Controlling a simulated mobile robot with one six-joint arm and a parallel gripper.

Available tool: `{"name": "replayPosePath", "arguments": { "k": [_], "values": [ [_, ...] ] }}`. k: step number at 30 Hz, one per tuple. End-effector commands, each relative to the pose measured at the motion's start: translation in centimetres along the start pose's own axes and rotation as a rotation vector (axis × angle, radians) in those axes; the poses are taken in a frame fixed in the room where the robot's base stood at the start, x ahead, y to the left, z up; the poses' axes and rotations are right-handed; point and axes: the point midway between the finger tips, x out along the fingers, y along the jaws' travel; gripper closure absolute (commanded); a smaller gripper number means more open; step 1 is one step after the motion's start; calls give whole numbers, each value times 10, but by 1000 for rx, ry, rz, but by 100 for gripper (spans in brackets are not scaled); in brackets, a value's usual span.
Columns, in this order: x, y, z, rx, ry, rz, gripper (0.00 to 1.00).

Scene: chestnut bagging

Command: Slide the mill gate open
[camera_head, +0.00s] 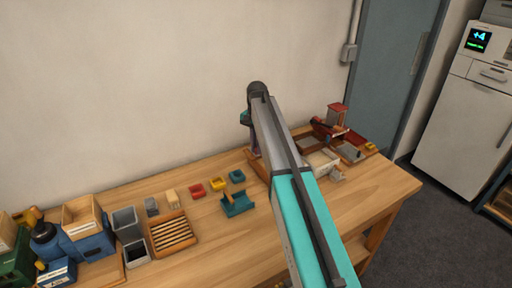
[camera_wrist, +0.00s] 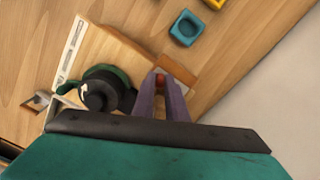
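In the wrist view a machine with a round black top (camera_wrist: 100,94) and a green body stands on a pale wooden base (camera_wrist: 118,48); I take it for the mill. Beside it is a brown wooden piece (camera_wrist: 180,72). My gripper (camera_wrist: 161,84) is right of the black top, its two purple-grey fingers close together. A small red-brown knob (camera_wrist: 160,80) fills the narrow gap between them; it looks like the gate's knob. How far the gate stands open is hidden by the fingers. In the head view my arm covers most of the mill.
A teal cup (camera_wrist: 187,28) lies beyond the base. In the head view a red cup (camera_head: 195,190), a yellow cup (camera_head: 219,184) and a teal holder (camera_head: 237,205) stand left of my arm. A red-and-wood device (camera_head: 328,130) is to its right.

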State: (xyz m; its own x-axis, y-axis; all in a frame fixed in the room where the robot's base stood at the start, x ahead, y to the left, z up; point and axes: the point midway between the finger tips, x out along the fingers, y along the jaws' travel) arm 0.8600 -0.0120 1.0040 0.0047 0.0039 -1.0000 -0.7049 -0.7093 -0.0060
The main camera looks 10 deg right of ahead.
Motion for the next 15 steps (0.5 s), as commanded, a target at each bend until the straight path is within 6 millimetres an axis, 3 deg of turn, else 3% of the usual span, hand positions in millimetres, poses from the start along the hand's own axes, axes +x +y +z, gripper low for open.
{"name": "replayPosePath", "arguments": {
  "k": [8, 15],
  "values": [
    [0, 1, 0, 1, -1, 3, 100],
    [0, -9, 21, 0, -1, 4, 100]
  ]
}}
